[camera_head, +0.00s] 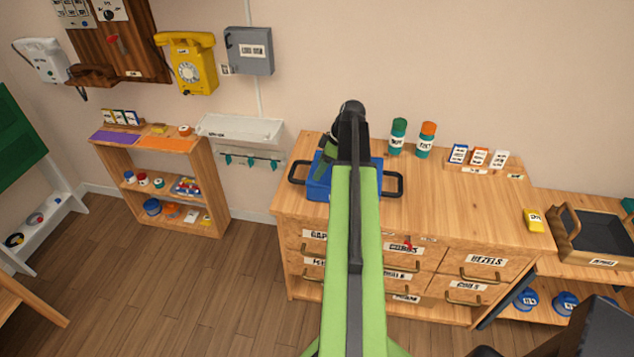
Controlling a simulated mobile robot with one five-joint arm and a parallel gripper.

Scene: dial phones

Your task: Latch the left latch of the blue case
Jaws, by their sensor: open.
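A blue case-like box (318,190) with a black loop handle on each side sits on the left part of the wooden drawer cabinet. My green and black arm crosses in front of it and hides its middle. No latch can be made out on it. My gripper (326,171) points down behind the arm, over the left part of the blue box. The arm partly hides its jaws, which are open. Whether the tips touch the box cannot be told.
Teal and orange-capped bottles (426,140) stand right of the box, near the wall. A card rack (482,168) and a yellow block (534,220) are farther right. The cabinet top (440,205) between them is clear. A low shelf (155,150) stands at left.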

